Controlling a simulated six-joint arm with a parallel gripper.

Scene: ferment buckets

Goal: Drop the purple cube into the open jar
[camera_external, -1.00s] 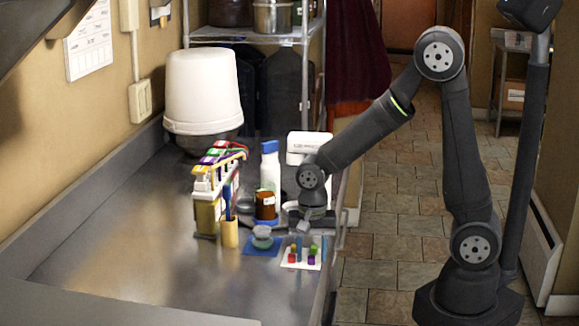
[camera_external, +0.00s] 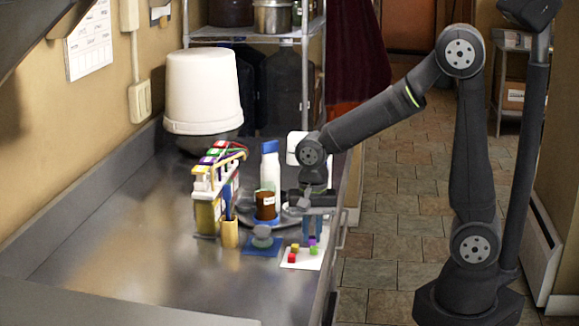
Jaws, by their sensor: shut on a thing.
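My gripper (camera_external: 313,236) points down over the white card, its two bluish fingers shut on the small purple cube (camera_external: 312,241). The cube sits at the fingertips and appears slightly above the card; the exact gap is too small to tell. An amber-brown jar (camera_external: 265,206) with a white label stands upright to the left of and behind my gripper, on a dark round plate. I see no lid on it, but its inside is hidden. A grey, round-topped object (camera_external: 262,237) is on the blue mat (camera_external: 262,249), left of the gripper.
Red, yellow, orange and green cubes lie on the white card (camera_external: 300,262) below the gripper. A white bottle with a blue cap (camera_external: 270,169) stands behind the jar. A rack of coloured items (camera_external: 213,190) and a tan pen cup (camera_external: 229,234) stand left. The left counter is clear.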

